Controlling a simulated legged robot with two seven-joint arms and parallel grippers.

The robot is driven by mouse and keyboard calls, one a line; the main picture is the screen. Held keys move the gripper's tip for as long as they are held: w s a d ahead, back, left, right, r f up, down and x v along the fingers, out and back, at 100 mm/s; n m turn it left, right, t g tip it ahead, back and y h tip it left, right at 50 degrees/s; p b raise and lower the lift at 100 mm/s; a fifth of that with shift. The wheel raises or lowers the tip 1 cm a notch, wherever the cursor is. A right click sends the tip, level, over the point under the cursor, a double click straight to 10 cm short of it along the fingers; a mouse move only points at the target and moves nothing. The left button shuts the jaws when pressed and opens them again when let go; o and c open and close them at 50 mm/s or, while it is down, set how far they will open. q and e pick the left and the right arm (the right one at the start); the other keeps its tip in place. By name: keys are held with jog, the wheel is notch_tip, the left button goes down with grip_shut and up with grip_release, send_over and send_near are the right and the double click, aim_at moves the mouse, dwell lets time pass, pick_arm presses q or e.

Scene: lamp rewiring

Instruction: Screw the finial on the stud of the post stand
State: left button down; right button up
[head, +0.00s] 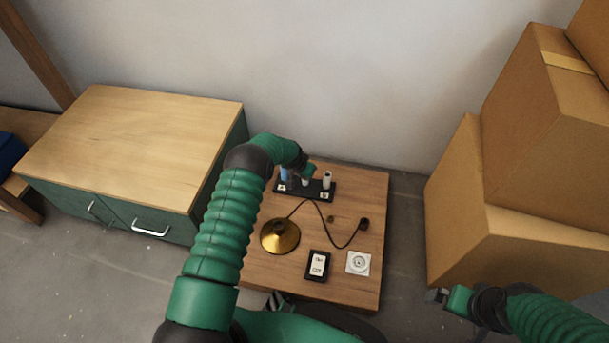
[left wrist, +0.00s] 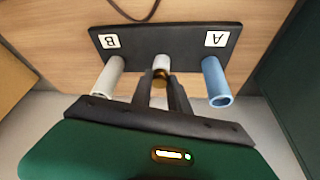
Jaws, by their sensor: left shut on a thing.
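The post stand is a black base (head: 318,194) at the back of the low wooden table; it also shows in the left wrist view (left wrist: 135,42). It carries a blue post (left wrist: 216,82) by label A, a pale post (left wrist: 108,76) by label B, and a shorter pale middle post (left wrist: 161,62). My left gripper (left wrist: 160,80) is shut on a small brass piece, apparently the finial (left wrist: 160,77), at the end of the middle post. I cannot tell whether its thread is engaged; the stud is hidden. My right gripper (head: 437,295) is off the table's right side, its jaws unclear.
On the table (head: 365,205) are a brass lamp base (head: 280,236) with a dark cord, a black switch box (head: 317,265) and a white socket plate (head: 358,263). A cabinet (head: 130,140) stands left, cardboard boxes (head: 530,170) right. The wall is close behind.

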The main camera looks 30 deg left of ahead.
pick_arm(q)
jog(key=m+h+b, duration=0.1)
jog(key=m+b, duration=0.3)
jog(key=f+m+h+b, duration=0.1)
jog(key=m+b, duration=0.1)
jog(key=shift+w+a+g+h, duration=0.15)
jog(key=shift+a+g+h, duration=0.05)
jog(key=shift+g+h, duration=0.1)
jog(key=shift+r+m+b, duration=0.3)
jog(key=shift+m+b, duration=0.1)
jog(key=shift+m, duration=0.1)
jog(key=shift+r, duration=0.15)
jog(key=c, duration=1.2)
grip_release()
